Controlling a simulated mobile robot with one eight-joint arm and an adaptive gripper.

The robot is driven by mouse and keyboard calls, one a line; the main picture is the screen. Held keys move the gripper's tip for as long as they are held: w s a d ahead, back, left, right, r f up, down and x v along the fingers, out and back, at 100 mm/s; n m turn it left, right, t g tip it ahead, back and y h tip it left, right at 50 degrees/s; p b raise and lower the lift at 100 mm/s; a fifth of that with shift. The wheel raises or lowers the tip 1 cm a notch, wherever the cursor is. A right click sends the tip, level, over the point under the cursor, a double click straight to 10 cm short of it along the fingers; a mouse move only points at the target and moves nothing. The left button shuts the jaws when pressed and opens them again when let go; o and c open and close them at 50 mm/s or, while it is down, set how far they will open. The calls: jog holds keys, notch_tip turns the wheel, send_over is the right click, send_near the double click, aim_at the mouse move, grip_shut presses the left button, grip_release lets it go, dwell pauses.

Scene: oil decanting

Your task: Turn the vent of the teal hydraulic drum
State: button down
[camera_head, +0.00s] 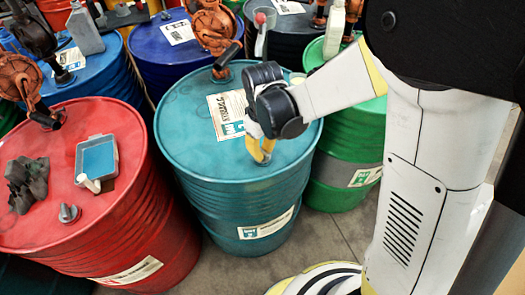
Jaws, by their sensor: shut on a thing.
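The teal hydraulic drum (185,135) stands upright in the middle of the view, with a white label on its lid and another on its side. My gripper (262,157) points down at the front right of its lid, with yellow fingers. The fingers are shut on the vent, which they and the gripper body hide almost fully.
A red drum (125,215) at the left carries a grey tray (113,141) with blue liquid, a dark crumpled rag (27,183) and a small grey vent (69,213). A green drum (345,150) stands close at the right. Blue drums (162,47) crowd behind. Floor shows at the front.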

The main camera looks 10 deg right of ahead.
aim_at(262, 151)
jog(key=m, duration=0.4)
jog(key=shift+m, duration=0.3)
dwell(0.3)
jog(key=c, duration=1.4)
grip_release()
notch_tip(262, 151, up, 12)
